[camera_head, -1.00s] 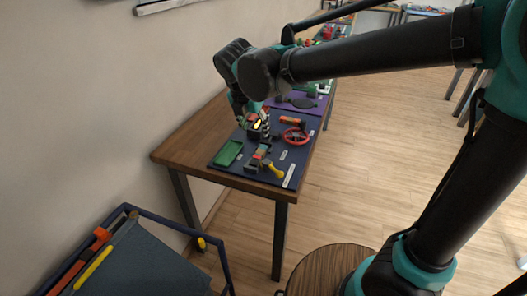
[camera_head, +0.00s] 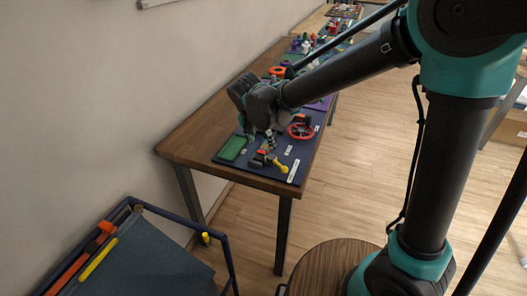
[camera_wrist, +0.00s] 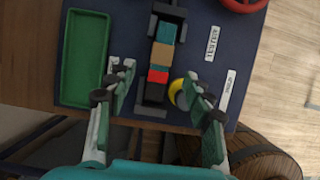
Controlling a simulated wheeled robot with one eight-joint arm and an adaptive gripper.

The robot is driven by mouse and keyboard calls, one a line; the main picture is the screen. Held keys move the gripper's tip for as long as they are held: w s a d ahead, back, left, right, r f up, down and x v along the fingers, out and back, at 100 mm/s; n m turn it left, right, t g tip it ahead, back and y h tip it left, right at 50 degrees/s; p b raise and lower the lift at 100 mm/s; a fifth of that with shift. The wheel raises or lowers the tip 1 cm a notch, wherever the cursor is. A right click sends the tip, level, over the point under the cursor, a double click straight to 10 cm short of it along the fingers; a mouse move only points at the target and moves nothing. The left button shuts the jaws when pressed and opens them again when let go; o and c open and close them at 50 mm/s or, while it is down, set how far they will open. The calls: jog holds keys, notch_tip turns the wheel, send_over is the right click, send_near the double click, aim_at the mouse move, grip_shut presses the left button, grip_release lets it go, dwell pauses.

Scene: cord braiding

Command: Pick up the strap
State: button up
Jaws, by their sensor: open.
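A banded strip that looks like the strap (camera_wrist: 161,54) lies in a dark grey holder (camera_wrist: 152,112) in the wrist view, with teal, tan, red and black bands. In the head view the strap (camera_head: 262,153) shows only partly at the front of the dark blue mat. My gripper (camera_wrist: 158,78) is open and empty, its two fingers apart on either side of the strip's red and black end in the picture. I cannot tell its height above the strip. In the head view my gripper (camera_head: 262,136) is over the mat and hides part of it.
A green tray (camera_wrist: 85,58) lies left of the strip. A yellow-ended tool (camera_wrist: 178,95) is close on its right, by the right finger. A red ring (camera_head: 300,131) and white labels (camera_wrist: 212,43) lie on the mat (camera_head: 222,162). A blue-framed cart (camera_head: 168,215) stands before the table.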

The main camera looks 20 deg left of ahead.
aim_at(264, 148)
jog(key=shift+x, duration=2.55)
jog(key=shift+w, duration=0.1)
jog(key=shift+r, duration=0.1)
grip_shut()
